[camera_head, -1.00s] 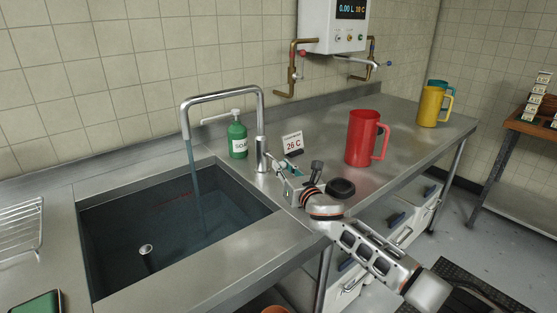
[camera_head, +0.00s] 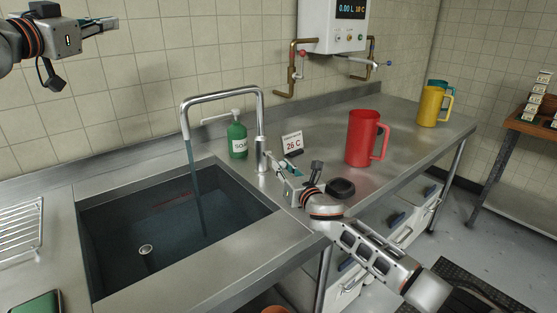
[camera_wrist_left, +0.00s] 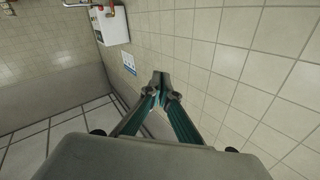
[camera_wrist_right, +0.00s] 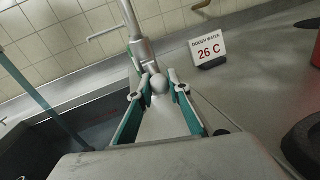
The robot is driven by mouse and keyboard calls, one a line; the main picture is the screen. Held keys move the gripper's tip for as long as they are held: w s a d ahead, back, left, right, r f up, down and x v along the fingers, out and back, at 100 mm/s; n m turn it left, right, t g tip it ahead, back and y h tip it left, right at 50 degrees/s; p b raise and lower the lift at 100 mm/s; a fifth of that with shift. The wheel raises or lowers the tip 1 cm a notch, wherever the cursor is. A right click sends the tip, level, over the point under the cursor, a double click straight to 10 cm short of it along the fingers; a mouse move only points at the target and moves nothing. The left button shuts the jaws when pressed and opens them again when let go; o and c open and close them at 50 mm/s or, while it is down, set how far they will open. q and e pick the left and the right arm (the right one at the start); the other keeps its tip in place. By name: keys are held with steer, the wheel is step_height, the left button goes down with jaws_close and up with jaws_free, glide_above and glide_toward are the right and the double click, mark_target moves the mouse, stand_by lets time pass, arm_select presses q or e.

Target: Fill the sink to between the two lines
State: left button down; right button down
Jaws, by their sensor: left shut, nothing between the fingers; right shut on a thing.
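The sink (camera_head: 95,262) is at the left of the head view, with dark water (camera_head: 175,235) in it. A stream (camera_head: 195,195) falls from the spout of the tap (camera_head: 261,130). A faint reddish mark (camera_head: 175,200) shows at the sink's far side; I cannot make out two separate lines. My right gripper (camera_head: 273,165) is shut on the small round tap knob (camera_wrist_right: 159,84) at the tap's base, which shows between the fingers in the right wrist view. My left gripper (camera_head: 110,23) is shut and empty, high by the wall; its tips meet in the left wrist view (camera_wrist_left: 160,88).
A green soap bottle (camera_head: 237,140) and a "26 C" sign (camera_head: 292,144) stand by the tap. A red jug (camera_head: 361,138) and a yellow jug (camera_head: 430,106) are on the counter. A wall heater (camera_head: 335,25) hangs above. A wire rack (camera_head: 20,230) lies left of the sink.

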steer(key=shift+w+d+r, duration=0.1)
steer(key=shift+d+r, duration=0.05)
steer(key=shift+r, duration=0.1)
arm_select(q)
steer(key=d+r+h, duration=0.2)
steer(key=d, duration=0.5)
steer(key=d+f+m+g, duration=0.3)
steer(key=d+f+g, duration=0.2)
steer(key=d+f, duration=0.9)
steer(key=d+f+m+g, duration=0.35)
steer(key=d+f, duration=0.75)
steer(key=f, duration=0.6)
steer(key=w+d+f, duration=0.5)
steer(key=w+f, duration=0.2)
steer(key=f, duration=0.2)
steer(key=shift+d+f+g, duration=0.15)
steer(key=shift+d+g, duration=0.1)
steer(key=shift+g, duration=0.1)
